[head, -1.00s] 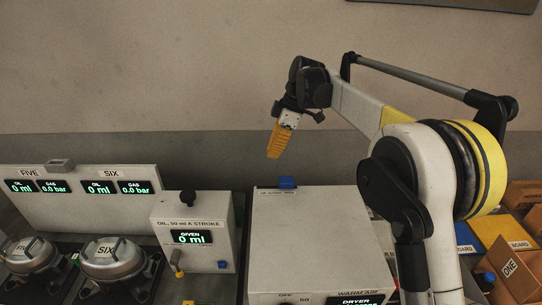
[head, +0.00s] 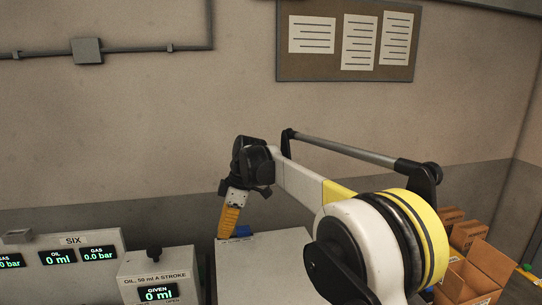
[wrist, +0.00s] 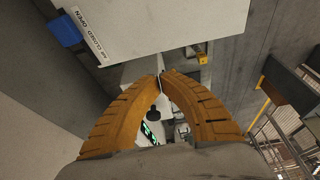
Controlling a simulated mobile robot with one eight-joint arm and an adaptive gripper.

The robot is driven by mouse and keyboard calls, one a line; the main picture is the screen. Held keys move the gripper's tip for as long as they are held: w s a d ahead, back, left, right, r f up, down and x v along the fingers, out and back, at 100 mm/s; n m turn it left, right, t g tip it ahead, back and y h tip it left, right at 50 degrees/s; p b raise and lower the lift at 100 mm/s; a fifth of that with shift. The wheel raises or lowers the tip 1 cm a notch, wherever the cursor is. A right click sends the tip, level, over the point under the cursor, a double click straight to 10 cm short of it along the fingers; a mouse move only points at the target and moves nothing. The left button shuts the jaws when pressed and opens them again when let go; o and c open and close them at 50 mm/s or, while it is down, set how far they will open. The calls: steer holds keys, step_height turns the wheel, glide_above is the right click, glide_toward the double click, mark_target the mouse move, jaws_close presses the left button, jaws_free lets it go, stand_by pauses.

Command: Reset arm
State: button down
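My gripper (head: 227,236) is at the end of my raised arm, its yellow-orange fingers pointing down. A pale machine with an "open/closed" label (wrist: 88,35) and a blue part (wrist: 60,28) is at the upper left there.
The oil unit (head: 158,268) with a "given 0 ml" display stands left of the machine. The gauge panel (head: 75,258) marked SIX is farther left. Open cardboard boxes (head: 468,280) are at the right. A notice board (head: 300,66) hangs on the wall. Air around the gripper looks clear.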

steer(key=s+d+f+m+t+h+b, duration=0.1)
steer(key=s+d+m+t+b, duration=0.1)
steer(key=s+d+m+b, duration=0.6)
steer(key=s+d+f+m+t+b, duration=0.2)
steer(key=s+d+m, duration=0.15)
steer(key=d, duration=0.95)
steer(key=s+d+f+m+t+h+b, duration=0.1)
steer(key=s+d+f+m+b, duration=0.2)
steer(key=s+d+f, duration=0.3)
steer(key=s+d+f+m+t+h+b, duration=0.1)
steer(key=s+d+f+m+b, duration=0.3)
steer(key=s+f, duration=0.6)
steer(key=shift+s+d+m+t+h+b, duration=0.3)
steer(key=shift+s+d+m+t+h, duration=0.1)
steer(key=shift+s+d+m+t, duration=0.45)
